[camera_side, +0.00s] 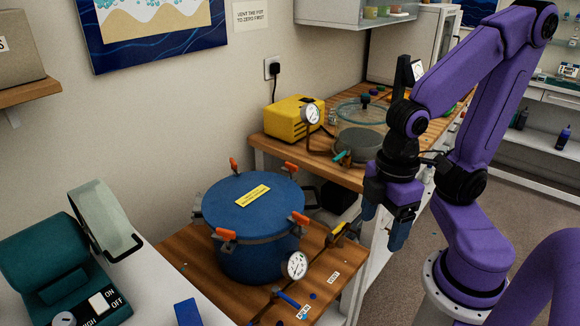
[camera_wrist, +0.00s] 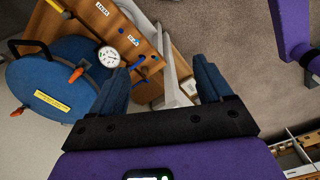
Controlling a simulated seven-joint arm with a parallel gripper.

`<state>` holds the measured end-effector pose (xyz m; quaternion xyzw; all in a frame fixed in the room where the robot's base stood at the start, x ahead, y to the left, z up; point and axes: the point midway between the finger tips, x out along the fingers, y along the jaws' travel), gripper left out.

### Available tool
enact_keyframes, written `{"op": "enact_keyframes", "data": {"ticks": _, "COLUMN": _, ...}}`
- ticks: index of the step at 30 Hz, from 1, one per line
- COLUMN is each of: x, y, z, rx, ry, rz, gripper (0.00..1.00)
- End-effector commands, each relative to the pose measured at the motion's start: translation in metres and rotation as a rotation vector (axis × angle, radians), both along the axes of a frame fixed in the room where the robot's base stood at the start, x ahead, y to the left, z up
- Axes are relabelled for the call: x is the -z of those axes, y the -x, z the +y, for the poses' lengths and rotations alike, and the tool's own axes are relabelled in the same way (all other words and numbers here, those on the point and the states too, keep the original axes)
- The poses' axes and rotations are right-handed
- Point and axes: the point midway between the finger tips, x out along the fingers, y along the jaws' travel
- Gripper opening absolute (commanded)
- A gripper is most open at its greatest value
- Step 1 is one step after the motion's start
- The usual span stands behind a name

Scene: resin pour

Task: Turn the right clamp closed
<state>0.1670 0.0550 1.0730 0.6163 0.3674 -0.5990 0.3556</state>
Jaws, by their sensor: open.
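A blue pressure pot (camera_side: 250,245) with a blue lid (camera_side: 232,200) stands on a low wooden bench. Several orange-handled clamps ring the lid. The front right clamp (camera_side: 299,218) is nearest my gripper, with its handle along the rim. The back right clamp (camera_side: 290,168) lies low. The back left clamp (camera_side: 234,165) stands up, and the front left clamp (camera_side: 226,235) lies along the rim. An orange handle also shows in the wrist view (camera_wrist: 77,74). My gripper (camera_side: 385,220) points down, open and empty, right of the pot and apart from it. Its blue fingers (camera_wrist: 160,75) frame the bench edge.
A pressure gauge (camera_side: 296,266) and valve hoses stick out at the pot's front right. A yellow box (camera_side: 295,118) and a glass-lidded chamber (camera_side: 360,130) stand on the bench behind. A teal machine (camera_side: 60,270) is at left. Floor is open right of the low bench.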

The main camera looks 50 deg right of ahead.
Motion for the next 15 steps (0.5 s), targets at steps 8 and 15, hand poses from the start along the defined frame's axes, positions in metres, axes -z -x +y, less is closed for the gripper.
{"op": "enact_keyframes", "data": {"ticks": 8, "x": -0.020, "y": -0.070, "z": 0.023, "rx": 0.406, "ry": 0.001, "rz": 0.008, "gripper": 0.81}}
{"op": "enact_keyframes", "data": {"ticks": 15, "x": -0.037, "y": -0.159, "z": 0.024, "rx": 0.880, "ry": 0.002, "rz": 0.015, "gripper": 0.81}}
